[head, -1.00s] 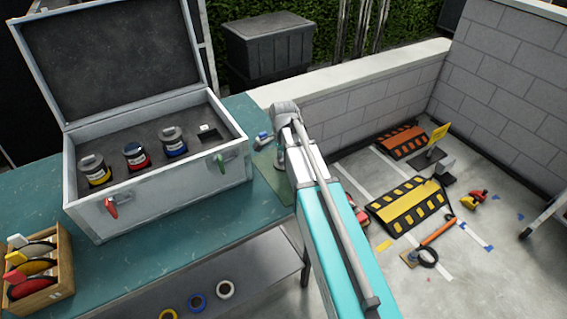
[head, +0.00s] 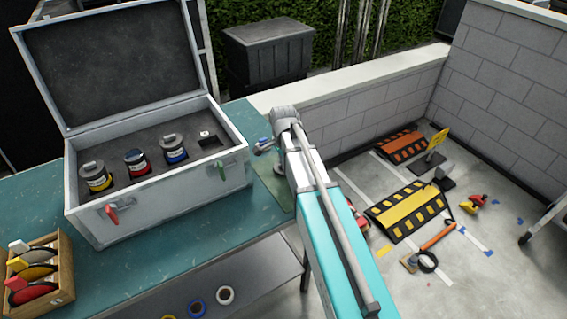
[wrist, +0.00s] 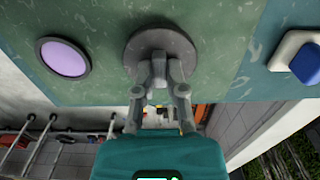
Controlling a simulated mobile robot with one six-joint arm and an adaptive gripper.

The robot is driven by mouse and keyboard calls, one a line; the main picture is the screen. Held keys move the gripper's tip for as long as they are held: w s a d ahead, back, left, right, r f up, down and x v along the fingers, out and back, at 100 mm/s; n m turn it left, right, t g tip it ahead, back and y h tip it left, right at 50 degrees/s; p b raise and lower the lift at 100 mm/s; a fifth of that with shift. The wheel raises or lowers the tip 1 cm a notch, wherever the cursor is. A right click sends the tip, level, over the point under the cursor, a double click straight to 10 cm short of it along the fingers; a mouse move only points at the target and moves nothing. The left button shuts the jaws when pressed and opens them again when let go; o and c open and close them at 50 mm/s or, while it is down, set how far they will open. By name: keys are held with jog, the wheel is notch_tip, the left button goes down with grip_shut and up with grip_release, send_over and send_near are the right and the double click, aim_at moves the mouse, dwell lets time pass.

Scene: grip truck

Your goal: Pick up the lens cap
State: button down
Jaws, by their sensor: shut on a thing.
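The lens cap (wrist: 145,45), a dark grey round disc, shows in the wrist view at the top middle, over the green mat (wrist: 215,40). My gripper (wrist: 160,72) is shut on the near part of the disc. I cannot tell whether the cap touches the mat or is lifted off it.
A round purple lens with a dark rim (wrist: 65,57) lies left of the cap. A white and blue object (wrist: 300,60) is to the right. In the head view an open grey case (head: 150,200) holds several jars, and a wooden rack (head: 62,270) stands front left.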

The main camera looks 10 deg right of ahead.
jog(key=shift+r+p, duration=0.6)
jog(key=shift+r, duration=0.25)
jog(key=s+r+p, duration=1)
jog(key=s, duration=0.4)
jog(key=shift+a+r, duration=0.25)
jog(key=shift+a, duration=0.1)
jog(key=shift+a, duration=0.1)
